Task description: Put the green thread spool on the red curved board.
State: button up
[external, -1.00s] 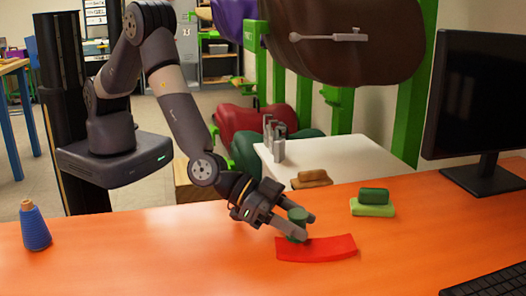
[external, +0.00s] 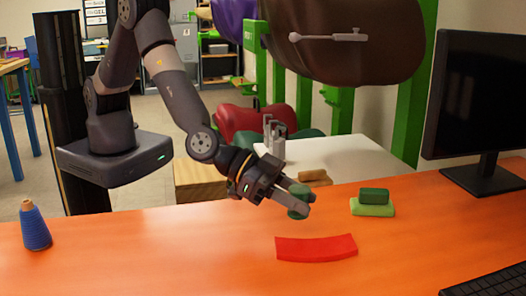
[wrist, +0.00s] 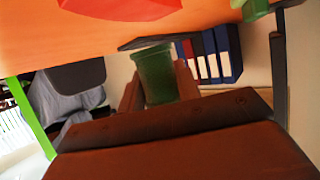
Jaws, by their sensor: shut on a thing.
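The green thread spool (external: 298,202) is held between the fingers of my gripper (external: 300,196), raised above the orange table and tilted. In the wrist view the spool (wrist: 156,74) sits between the two fingers. The red curved board (external: 316,247) lies flat on the table, below and a little to the right of the gripper, with nothing on it. Part of the board (wrist: 125,8) shows at the top of the wrist view.
A blue thread cone (external: 35,228) stands at the far left of the table. A dark green block (external: 374,195) lies on a light green block (external: 372,209) to the right. A monitor (external: 482,95) and keyboard (external: 488,283) are at the right edge. The table's middle left is clear.

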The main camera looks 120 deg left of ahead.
aim_at(298, 189)
notch_tip(298, 189, up, 4)
jog(key=shift+f, duration=0.25)
jog(key=shift+d+r, duration=0.1)
jog(key=shift+r, duration=0.25)
jog(key=f+b, duration=0.2)
jog(key=f, duration=0.1)
jog(key=s+d+f+b, duration=0.1)
jog(key=f+b, duration=0.1)
jog(key=f, duration=0.1)
jog(key=s+d+f+b, duration=0.1)
jog(key=f+b, duration=0.1)
jog(key=f, duration=0.1)
jog(key=shift+s+f, duration=0.15)
jog(key=shift+f, duration=0.1)
jog(key=shift+f+b, duration=0.15)
jog(key=shift+b, duration=0.15)
jog(key=o, duration=1)
jog(key=shift+o, duration=0.2)
